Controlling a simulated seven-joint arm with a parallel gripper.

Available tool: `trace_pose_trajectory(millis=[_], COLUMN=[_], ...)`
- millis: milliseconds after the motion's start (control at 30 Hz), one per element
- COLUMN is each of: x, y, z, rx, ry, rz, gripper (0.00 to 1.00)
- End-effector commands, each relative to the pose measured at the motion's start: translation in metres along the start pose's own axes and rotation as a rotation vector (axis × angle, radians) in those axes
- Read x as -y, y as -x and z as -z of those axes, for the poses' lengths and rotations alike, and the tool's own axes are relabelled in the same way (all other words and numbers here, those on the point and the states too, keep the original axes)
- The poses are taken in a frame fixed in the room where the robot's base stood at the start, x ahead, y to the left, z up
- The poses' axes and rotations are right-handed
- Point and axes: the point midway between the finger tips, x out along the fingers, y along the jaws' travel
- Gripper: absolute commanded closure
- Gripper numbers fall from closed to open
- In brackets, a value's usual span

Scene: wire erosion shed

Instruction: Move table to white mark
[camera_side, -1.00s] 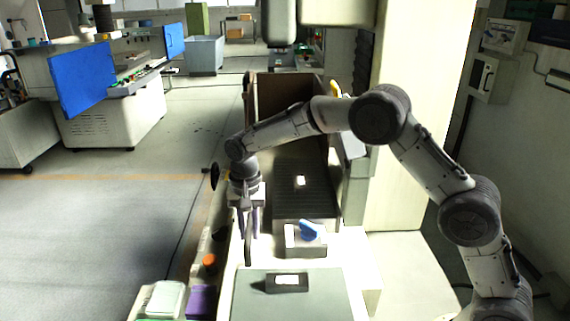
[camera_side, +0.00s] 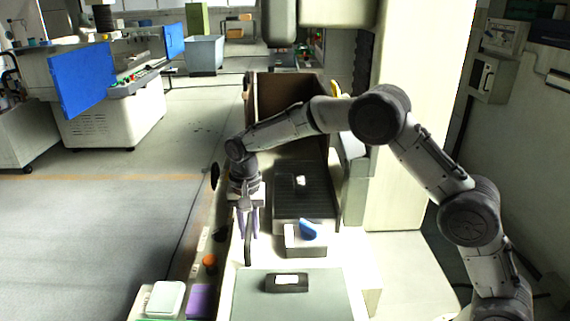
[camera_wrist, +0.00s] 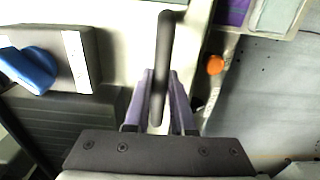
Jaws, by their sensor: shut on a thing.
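My gripper (camera_side: 248,234) points down at the left of the machine bed. In the wrist view its purple fingers (camera_wrist: 161,80) are shut on an upright dark handle (camera_wrist: 164,45), which also shows in the side view (camera_side: 248,252). A dark ribbed table (camera_side: 318,205) lies to the right of my gripper, with a small white patch (camera_side: 300,181) on it. A grey block with a blue knob (camera_side: 309,229) sits in front of the table and has a white strip (camera_wrist: 76,62). A dark block (camera_side: 271,285) nearer the camera has a white patch (camera_side: 288,280) on top.
An orange knob (camera_side: 209,261), a pale box (camera_side: 165,299) and a purple block (camera_side: 201,298) are left of the bed. A brown-walled enclosure (camera_side: 290,95) stands behind the table. A tall pale column (camera_side: 410,130) is at right. Open floor lies at left.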

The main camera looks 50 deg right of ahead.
Motion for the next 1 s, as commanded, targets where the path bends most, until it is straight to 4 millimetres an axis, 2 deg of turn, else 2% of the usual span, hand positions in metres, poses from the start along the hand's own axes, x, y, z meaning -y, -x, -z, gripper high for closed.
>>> trace_pose_trajectory(millis=[600,1000], x=[0.0,0.0], y=[0.001,0.002], z=[0.025,0.024], rx=[-0.008,-0.004], ry=[-0.002,0.0], rz=[0.005,0.003], gripper=[1.0,1.0])
